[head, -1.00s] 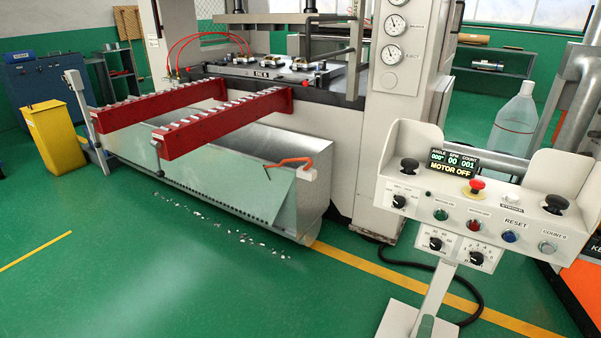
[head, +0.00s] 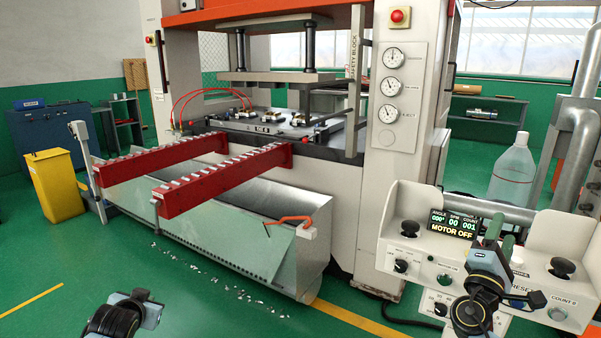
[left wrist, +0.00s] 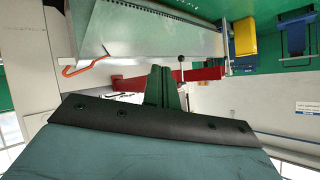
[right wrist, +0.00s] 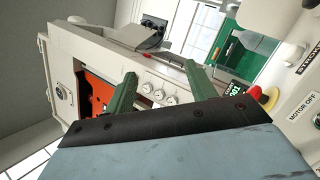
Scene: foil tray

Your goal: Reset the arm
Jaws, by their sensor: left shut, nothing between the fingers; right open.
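My left arm (head: 125,315) shows at the bottom edge of the head view, left of the middle, over the green floor. In the left wrist view my left gripper (left wrist: 165,78) has its two green fingers together with nothing between them. My right arm (head: 480,300) rises at the lower right of the head view, in front of the control panel (head: 410,245), and hides part of its buttons. In the right wrist view my right gripper (right wrist: 163,82) has its green fingers wide apart and empty. Neither gripper holds anything.
The press with two red rails (head: 220,180) stands across the middle, with a metal scrap bin (head: 315,265) below. An orange-red hook (head: 290,219) sits at the bin's edge. A yellow bin (head: 55,185) stands at left. The green floor at front left is clear apart from scraps.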

